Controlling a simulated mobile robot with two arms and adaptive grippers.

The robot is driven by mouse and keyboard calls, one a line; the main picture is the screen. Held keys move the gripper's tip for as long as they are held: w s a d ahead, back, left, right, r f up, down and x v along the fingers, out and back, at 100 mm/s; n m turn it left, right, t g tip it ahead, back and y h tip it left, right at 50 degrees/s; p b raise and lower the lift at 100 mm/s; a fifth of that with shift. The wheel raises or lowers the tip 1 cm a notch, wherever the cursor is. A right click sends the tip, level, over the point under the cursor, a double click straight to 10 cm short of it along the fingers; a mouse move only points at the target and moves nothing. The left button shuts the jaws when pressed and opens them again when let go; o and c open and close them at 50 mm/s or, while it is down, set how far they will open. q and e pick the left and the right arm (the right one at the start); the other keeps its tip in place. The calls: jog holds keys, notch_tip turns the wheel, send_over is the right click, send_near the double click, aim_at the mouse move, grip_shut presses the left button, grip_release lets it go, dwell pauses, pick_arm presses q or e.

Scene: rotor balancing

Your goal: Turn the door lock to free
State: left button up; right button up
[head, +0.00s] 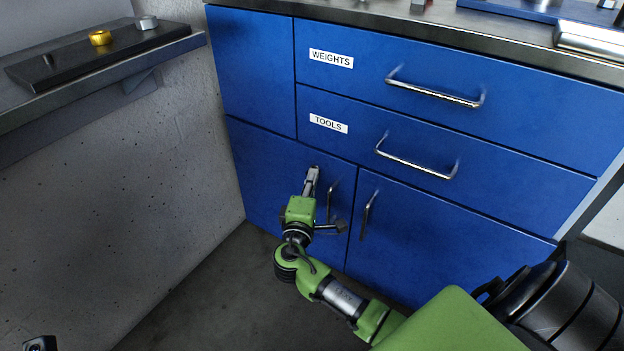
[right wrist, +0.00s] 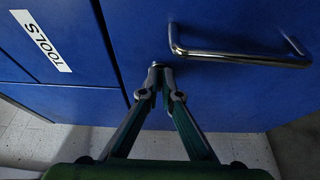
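The door lock (right wrist: 157,65) is a small metal piece near the edge of the blue left lower door (head: 270,185). Most of it is hidden by my fingertips, so I cannot tell which way it is turned. My right gripper (head: 312,178) reaches the door's upper right part, beside the door's upright handle (head: 330,200). In the right wrist view its two fingers (right wrist: 160,82) come together at the lock, one on each side, and appear shut on it. My left gripper is not recognisable in either view.
The right lower door has an upright handle (head: 368,215). Above are the drawers labelled TOOLS (head: 328,123) and WEIGHTS (head: 331,58), both closed, with bar handles. A wall shelf (head: 120,70) at the left bears a gold and a grey piece. The floor before the cabinet looks clear.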

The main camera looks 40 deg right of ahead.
jog(key=o, duration=0.4)
jog(key=shift+d, duration=0.1)
jog(key=v, duration=1.2)
